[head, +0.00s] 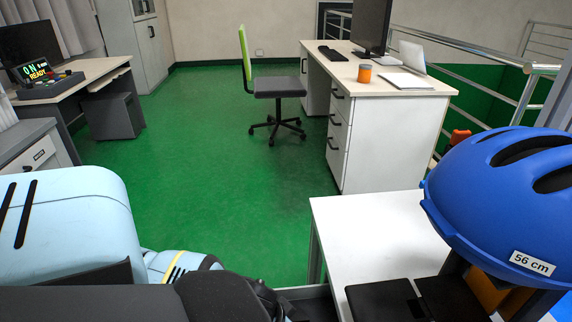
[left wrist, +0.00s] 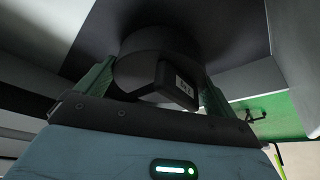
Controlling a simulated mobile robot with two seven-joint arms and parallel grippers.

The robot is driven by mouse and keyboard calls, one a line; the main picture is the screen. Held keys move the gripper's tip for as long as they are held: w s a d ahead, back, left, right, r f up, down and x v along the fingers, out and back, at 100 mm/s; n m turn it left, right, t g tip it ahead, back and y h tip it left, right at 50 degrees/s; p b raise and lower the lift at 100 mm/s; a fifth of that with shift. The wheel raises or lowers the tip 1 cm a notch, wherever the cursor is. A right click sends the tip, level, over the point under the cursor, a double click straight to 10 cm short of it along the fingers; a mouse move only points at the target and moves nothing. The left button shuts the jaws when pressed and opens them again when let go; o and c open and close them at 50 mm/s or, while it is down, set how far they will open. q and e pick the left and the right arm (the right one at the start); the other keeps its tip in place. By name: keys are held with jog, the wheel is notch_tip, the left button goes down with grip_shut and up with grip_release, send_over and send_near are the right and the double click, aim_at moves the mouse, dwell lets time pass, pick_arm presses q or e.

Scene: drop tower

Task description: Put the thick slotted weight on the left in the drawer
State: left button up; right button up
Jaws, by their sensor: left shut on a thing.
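My left gripper (left wrist: 155,80) is shut on a dark, thick round weight (left wrist: 150,48) in the left wrist view. A green-sided finger stands on each side of it. A dark block with a small white label on the weight's near side faces the camera. In the head view my light blue left arm fills the lower left, and its gripper and the weight are hidden. Whether this drawer is open cannot be told. My right gripper is not in view.
A blue helmet (head: 505,195) marked 56 cm sits at the right above a white table (head: 370,225). A desk with drawers (head: 395,130) and an office chair (head: 278,88) stand farther back. The green floor (head: 205,150) between is clear.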

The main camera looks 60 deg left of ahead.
pick_arm(q)
jog(key=shift+x, duration=0.8)
jog(key=shift+s+f, duration=0.1)
jog(key=shift+s, duration=0.05)
jog(key=shift+f, duration=0.1)
jog(key=o, duration=1.7)
jog(key=shift+s+f, duration=0.15)
jog(key=shift+s, duration=0.05)
jog(key=p+v, duration=0.3)
jog(key=v, duration=0.7)
jog(key=shift+d+r+p, duration=0.1)
jog(key=shift+r+p, duration=0.2)
jog(key=shift+r, duration=0.1)
jog(key=shift+p+v, duration=0.65)
jog(key=shift+v, duration=0.1)
jog(key=shift+s+f, duration=0.1)
